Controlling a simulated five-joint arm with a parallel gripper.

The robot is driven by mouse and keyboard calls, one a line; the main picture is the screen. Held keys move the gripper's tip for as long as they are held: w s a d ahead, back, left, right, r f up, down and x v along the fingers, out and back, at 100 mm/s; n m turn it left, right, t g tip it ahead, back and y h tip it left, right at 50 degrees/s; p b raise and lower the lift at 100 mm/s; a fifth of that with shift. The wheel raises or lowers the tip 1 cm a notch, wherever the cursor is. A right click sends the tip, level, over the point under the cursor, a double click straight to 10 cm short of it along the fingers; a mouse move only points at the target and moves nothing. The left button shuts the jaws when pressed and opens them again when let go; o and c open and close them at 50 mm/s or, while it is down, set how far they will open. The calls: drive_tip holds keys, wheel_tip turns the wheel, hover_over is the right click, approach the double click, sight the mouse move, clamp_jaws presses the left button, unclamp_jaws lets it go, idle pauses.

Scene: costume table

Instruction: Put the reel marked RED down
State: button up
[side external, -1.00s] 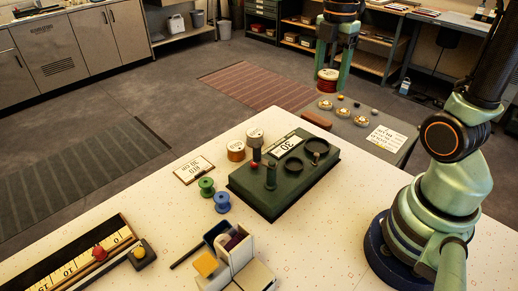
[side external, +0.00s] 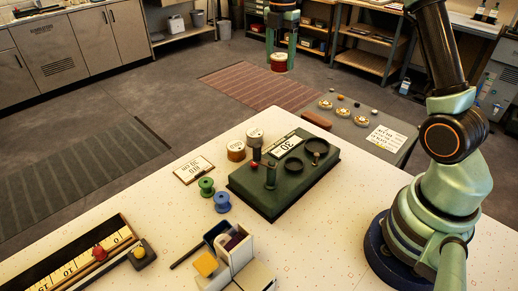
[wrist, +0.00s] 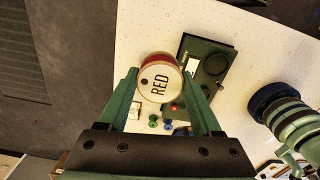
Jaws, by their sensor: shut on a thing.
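The reel marked RED (wrist: 158,88) has a pale round top with black lettering and red thread around its side. My gripper (side external: 281,56) is shut on this reel, which also shows in the side external view (side external: 278,63). It holds the reel high, at the top of the picture, clear of any surface. In the wrist view the two green fingers press on the reel's left and right sides.
A dark green stand (side external: 268,195) with round wells, a lever and a card reading 30 is on the white table (side external: 330,235). An open box (side external: 232,252) is in front.

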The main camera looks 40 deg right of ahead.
drive_tip(key=shift+w+f, duration=0.5)
drive_tip(key=shift+w, duration=0.25)
wheel_tip(320, 180, down, 20)
drive_tip(key=shift+w+f, duration=0.1)
drive_tip(key=shift+f, duration=0.1)
drive_tip(key=o, duration=1.4)
